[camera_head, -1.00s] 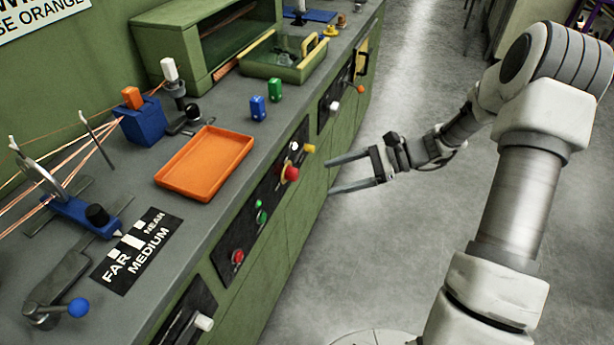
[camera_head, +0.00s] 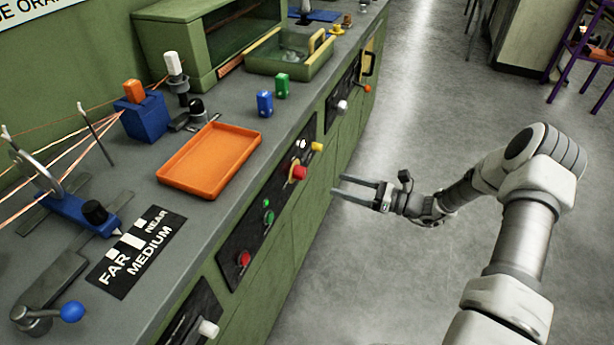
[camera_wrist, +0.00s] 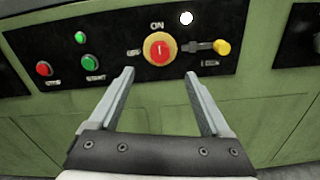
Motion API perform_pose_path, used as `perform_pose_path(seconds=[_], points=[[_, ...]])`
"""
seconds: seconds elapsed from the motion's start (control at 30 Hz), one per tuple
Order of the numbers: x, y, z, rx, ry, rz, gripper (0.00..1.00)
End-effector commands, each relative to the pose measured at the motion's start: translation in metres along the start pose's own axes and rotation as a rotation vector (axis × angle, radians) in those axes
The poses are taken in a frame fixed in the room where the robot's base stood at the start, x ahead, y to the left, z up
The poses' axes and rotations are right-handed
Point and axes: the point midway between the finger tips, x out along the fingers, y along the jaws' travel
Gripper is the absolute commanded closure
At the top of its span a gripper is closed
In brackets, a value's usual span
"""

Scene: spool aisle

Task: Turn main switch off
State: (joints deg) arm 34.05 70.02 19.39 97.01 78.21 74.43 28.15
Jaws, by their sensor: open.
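The main switch (camera_wrist: 159,49) is a round red knob on a yellow ring, on a black panel (camera_wrist: 120,54) with the word ON above it in the wrist view. A light mark stands upright on the knob. In the head view the switch (camera_head: 298,172) sits on the green bench front. My gripper (camera_head: 335,185) is open and empty, out over the aisle to the right of the panel. In the wrist view its two fingers (camera_wrist: 160,80) point at the panel, one on each side below the knob. They appear apart from the switch.
A yellow knob (camera_wrist: 222,47) with a grey lever is right of the switch. Green (camera_wrist: 91,62) and red (camera_wrist: 44,69) buttons are at left. A white lamp (camera_wrist: 187,18) is above. An orange tray (camera_head: 210,160) lies on the bench top. The aisle floor is clear.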

Motion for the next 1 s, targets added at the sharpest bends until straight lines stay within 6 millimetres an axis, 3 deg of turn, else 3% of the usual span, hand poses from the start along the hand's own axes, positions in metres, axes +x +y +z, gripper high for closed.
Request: perform_pose_path(seconds=[0.3,0.5,0.93,1.0], points=[[0.070,0.000,-0.002,-0.002,0.002,0.004,0.19],[0.099,0.000,-0.001,-0.002,0.002,0.001,0.19],[0.110,0.000,0.000,-0.001,0.001,0.000,0.19],[0.110,0.000,0.000,-0.001,0.001,0.000,0.28]])
